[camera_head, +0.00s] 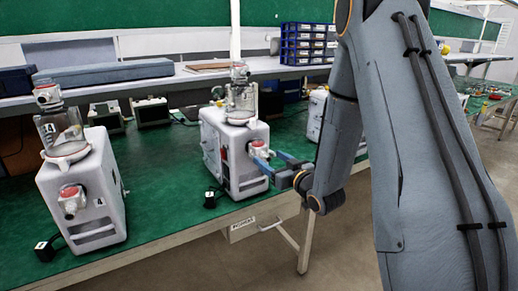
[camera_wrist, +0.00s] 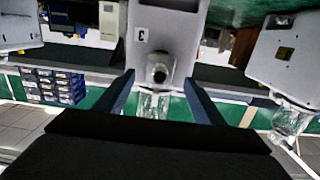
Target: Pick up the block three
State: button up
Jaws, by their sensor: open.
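The middle white pump (camera_head: 215,147) stands on the green bench, with a clear jar (camera_head: 241,100) on top. A white fitting with a red face (camera_head: 258,147) sticks out of its front. In the wrist view a "3" label marks a white pump body (camera_wrist: 185,30), and a round fitting (camera_wrist: 158,66) with a dark centre sits beside it. No separate loose block marked three shows, so I cannot tell which part is block three. My gripper (camera_head: 270,160) is open at the pump's front; in the wrist view its blue fingers (camera_wrist: 158,78) flank the fitting, with no clear contact.
Another white pump (camera_head: 85,190) stands at the left with its own jar and red-faced fitting. Part of a further pump (camera_head: 315,115) shows behind my arm. Small black plugs (camera_head: 210,199) lie near the bench front. Blue drawers (camera_head: 305,44) stand on the back shelf.

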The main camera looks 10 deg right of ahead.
aim_at(262, 153)
jog(key=shift+p+x, duration=1.5)
jog(key=shift+x, duration=1.85)
jog(key=c, duration=1.5)
jog(key=shift+r, duration=0.1)
